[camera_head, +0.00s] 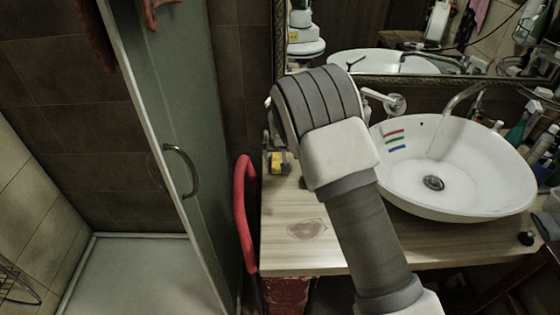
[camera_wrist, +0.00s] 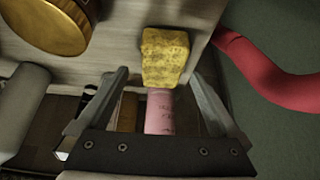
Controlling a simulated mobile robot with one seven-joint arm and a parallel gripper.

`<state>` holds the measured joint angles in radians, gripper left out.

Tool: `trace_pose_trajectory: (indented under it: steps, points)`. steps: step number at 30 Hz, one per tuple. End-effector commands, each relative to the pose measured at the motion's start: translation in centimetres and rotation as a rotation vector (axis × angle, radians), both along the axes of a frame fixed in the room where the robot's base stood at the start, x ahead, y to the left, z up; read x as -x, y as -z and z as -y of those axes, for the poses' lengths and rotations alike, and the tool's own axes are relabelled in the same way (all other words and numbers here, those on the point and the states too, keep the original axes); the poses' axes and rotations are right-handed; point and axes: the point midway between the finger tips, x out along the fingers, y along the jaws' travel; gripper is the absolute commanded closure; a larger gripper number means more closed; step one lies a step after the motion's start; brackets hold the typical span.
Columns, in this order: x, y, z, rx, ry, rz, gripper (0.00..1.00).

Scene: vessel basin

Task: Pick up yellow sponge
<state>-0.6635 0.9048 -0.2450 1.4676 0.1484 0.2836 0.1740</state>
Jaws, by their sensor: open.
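The yellow sponge (camera_wrist: 165,57) shows in the wrist view as a rough-textured block on the pale wooden counter, close to its edge. My gripper (camera_wrist: 157,76) is open. Its two fingers point toward the sponge, one on each side of its near end. The sponge's far part lies beyond the fingertips, and I cannot tell whether a finger touches it. A pink piece (camera_wrist: 162,112) shows just below the sponge, between the fingers. In the head view a small yellow patch (camera_head: 276,158) shows at the counter's left end; my arm hides most of that area.
A red curved tube (camera_wrist: 272,72) runs close to the right of the sponge; it stands at the counter's left end in the head view (camera_head: 241,205). A round gold object (camera_wrist: 48,22) is at upper left. A white basin (camera_head: 455,175) stands on the counter (camera_head: 285,240). A glass door (camera_head: 175,110) is left.

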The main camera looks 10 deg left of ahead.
Motion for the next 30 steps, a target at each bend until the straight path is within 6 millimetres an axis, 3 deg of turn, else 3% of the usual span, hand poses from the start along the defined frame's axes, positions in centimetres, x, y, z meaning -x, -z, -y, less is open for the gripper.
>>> trace_pose_trajectory:
  steps: [9, 17, 20, 30]
  points:
    - [-1.6, 2.9, -0.7, 0.001, 0.001, -0.001, 0.0]
    - [-1.7, 3.1, -0.8, 0.0, 0.0, 0.0, 0.0]
    - [-1.7, 3.1, -0.8, 0.0, 0.0, -0.001, 0.14]
    - [-1.7, 3.1, -0.8, 0.0, 0.0, -0.001, 0.76]
